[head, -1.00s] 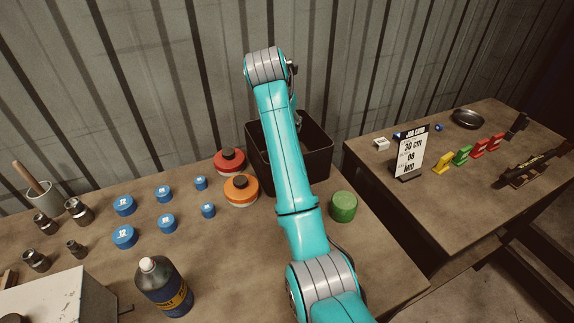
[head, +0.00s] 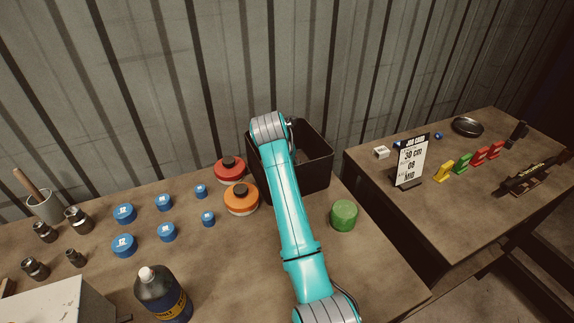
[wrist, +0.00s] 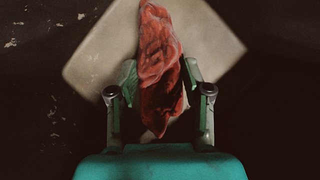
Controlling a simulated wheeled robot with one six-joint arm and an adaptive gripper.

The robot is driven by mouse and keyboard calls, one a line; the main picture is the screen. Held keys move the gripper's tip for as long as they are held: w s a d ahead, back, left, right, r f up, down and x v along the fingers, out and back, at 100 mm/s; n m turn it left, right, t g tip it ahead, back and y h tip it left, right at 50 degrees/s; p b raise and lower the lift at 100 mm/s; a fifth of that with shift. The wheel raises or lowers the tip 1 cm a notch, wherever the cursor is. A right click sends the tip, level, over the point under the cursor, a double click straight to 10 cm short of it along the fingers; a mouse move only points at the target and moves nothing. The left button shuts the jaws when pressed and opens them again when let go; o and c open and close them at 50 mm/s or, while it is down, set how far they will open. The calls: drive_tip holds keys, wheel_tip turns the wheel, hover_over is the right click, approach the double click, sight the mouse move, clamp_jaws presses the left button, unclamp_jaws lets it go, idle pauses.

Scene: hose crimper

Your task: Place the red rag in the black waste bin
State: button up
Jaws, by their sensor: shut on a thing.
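The black waste bin (head: 318,170) stands on the bench against the corrugated wall in the head view, partly covered by my arm. My gripper (wrist: 160,82) shows in the wrist view, with its fingers on both sides of the crumpled red rag (wrist: 160,58). It is shut on the rag, which extends past the fingertips. In the head view my gripper and the rag are hidden behind my arm, whose far end is over the bin's left side. I cannot tell how far the rag is inside the bin.
A red-lidded tin (head: 229,170) and an orange one (head: 241,198) stand close left of the bin. A green cylinder (head: 344,215) is to its right. Several blue caps (head: 125,214) and a dark bottle (head: 162,294) are further left. A pale squarish patch lies behind the rag.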

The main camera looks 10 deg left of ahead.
drive_tip(key=o, duration=1)
drive_tip(key=shift+o, duration=0.2)
drive_tip(key=v, duration=1.2)
drive_tip(key=shift+r, duration=0.1)
